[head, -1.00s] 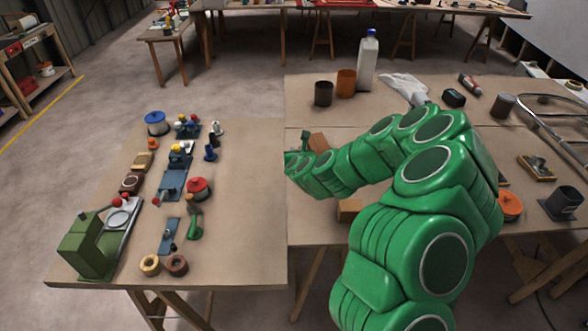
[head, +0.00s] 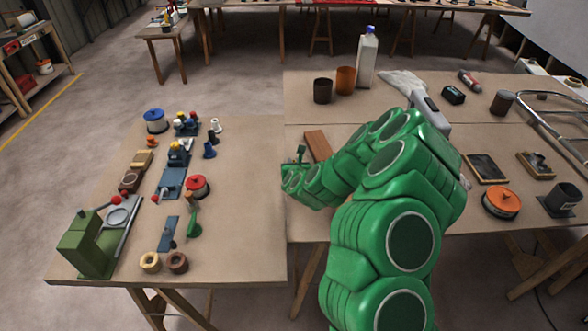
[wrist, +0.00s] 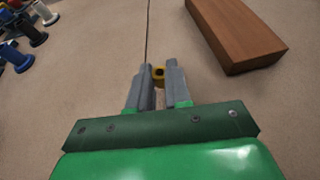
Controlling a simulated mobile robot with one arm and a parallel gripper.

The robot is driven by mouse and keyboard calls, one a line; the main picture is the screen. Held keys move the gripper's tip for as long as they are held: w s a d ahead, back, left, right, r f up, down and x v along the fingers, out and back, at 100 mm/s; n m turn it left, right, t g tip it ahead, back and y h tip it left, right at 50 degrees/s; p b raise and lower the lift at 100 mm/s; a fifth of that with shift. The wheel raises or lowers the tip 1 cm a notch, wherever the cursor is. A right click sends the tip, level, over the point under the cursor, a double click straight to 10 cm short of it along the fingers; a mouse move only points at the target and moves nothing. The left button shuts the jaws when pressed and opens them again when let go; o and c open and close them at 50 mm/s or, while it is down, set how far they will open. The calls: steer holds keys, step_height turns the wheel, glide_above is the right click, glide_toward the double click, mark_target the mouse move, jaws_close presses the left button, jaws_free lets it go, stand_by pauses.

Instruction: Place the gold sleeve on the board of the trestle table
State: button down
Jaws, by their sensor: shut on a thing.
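The gold sleeve (wrist: 158,75) is a small yellow ring held between the two grey fingertips of my gripper (wrist: 159,70) in the wrist view. My gripper is shut on it, above brown board. In the head view my gripper (head: 300,157) is small, near the seam between the left table (head: 250,210) and the right table (head: 305,228); the sleeve cannot be made out there. Both tables have brown boards on wooden legs. A wooden block (wrist: 236,32) lies right of my gripper; it also shows in the head view (head: 318,145).
The right table holds a white bottle (head: 367,60), brown cups (head: 345,80) and an orange spool (head: 501,202).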

steer(key=shift+f, duration=1.15)
steer(key=shift+f, duration=0.15)
steer(key=c, duration=1.1)
jaws_free()
steer(key=shift+r, duration=0.2)
steer(key=shift+v, duration=3.75)
